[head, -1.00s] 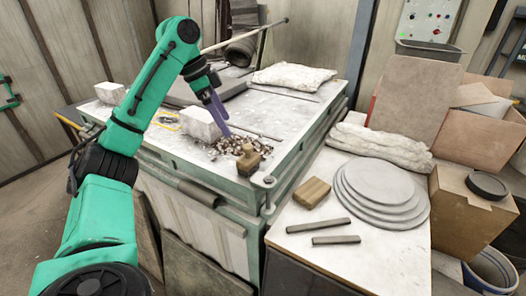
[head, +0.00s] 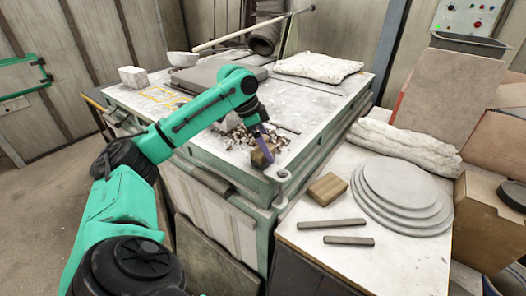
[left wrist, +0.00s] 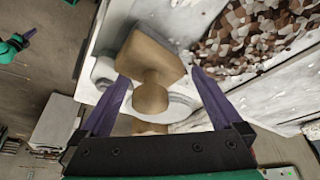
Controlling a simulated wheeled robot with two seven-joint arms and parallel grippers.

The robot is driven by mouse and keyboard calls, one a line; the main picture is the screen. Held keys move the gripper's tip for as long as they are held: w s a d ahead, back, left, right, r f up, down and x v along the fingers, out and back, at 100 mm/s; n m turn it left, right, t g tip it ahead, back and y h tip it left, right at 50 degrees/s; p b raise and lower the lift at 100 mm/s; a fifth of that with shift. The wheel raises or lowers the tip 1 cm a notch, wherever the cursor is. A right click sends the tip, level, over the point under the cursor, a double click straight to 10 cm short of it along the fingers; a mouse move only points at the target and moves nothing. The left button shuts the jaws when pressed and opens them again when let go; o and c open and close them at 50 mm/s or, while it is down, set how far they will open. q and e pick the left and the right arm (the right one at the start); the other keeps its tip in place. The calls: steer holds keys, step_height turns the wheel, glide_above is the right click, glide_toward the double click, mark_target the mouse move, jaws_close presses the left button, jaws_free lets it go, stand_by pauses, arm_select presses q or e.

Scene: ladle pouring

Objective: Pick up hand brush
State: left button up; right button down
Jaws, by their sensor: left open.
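The hand brush, a brown wooden block with a knob-like handle, is on the green-edged workbench (head: 318,115) near its front right corner. In the head view the brush (head: 262,157) is partly covered by my left gripper (head: 266,143), which points down at it. In the left wrist view the brush (left wrist: 150,62) lies between the two purple fingers of the open left gripper (left wrist: 158,88), with gaps visible on both sides. I cannot tell whether a finger touches it.
A pile of brown and white chips (left wrist: 250,35) lies beside the brush. A lower table to the right holds a wooden block (head: 327,189), two dark bars and stacked grey discs (head: 400,195). A white sack (head: 318,66) lies at the bench's back.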

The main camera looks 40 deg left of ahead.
arm_select(q)
steer(key=shift+s, duration=0.1)
steer(key=shift+c, duration=0.6)
steer(key=c, duration=0.6)
jaws_close()
arm_select(e)
steer(key=shift+s+f, duration=0.15)
steer(key=shift+s, duration=0.55)
